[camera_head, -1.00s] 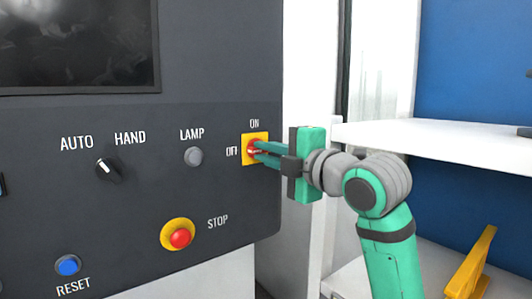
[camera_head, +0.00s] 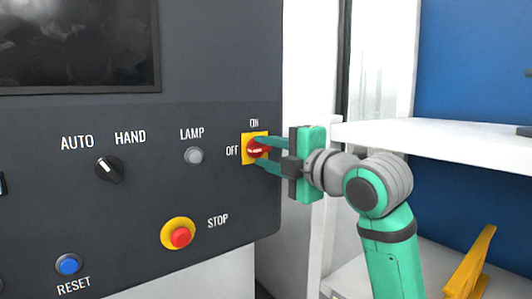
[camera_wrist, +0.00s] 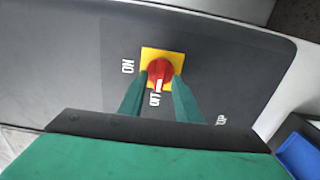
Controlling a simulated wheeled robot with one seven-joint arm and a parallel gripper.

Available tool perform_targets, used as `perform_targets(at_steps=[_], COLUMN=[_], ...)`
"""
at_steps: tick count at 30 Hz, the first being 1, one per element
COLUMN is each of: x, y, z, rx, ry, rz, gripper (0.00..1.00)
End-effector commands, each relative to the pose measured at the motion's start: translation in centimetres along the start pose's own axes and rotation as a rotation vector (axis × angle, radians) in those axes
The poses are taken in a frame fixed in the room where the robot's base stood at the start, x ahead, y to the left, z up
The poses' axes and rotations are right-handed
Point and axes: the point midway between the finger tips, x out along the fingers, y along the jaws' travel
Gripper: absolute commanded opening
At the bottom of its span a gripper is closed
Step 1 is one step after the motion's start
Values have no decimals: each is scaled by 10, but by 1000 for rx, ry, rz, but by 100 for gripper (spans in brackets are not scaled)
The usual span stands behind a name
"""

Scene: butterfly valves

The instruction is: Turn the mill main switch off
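The mill main switch is a red rotary knob (camera_head: 257,148) on a yellow square plate (camera_head: 247,158), at the right edge of the dark panel. Its white mark lies level and points left to OFF. In the wrist view the red knob (camera_wrist: 158,71) also has its white mark toward the OFF label (camera_wrist: 155,99). My gripper (camera_head: 264,152) has one green finger above the knob and one below. In the wrist view my gripper (camera_wrist: 160,83) is open, its fingers on either side of the knob with small gaps.
The panel (camera_head: 60,215) also carries an AUTO/HAND selector (camera_head: 109,169), a grey LAMP button (camera_head: 195,155), a red STOP button (camera_head: 180,238) and a blue RESET button (camera_head: 68,264). A white shelf (camera_head: 440,140) stands right of my arm.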

Motion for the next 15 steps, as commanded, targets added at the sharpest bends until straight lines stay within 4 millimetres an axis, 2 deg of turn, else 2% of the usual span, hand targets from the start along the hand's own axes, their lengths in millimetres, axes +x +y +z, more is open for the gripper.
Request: perform_targets(at_steps=[5,15], x=[-21,-83], y=[0,0], z=[1,1], rx=[0,-1], ry=[-4,-3], rz=[1,1], gripper=[30,30])
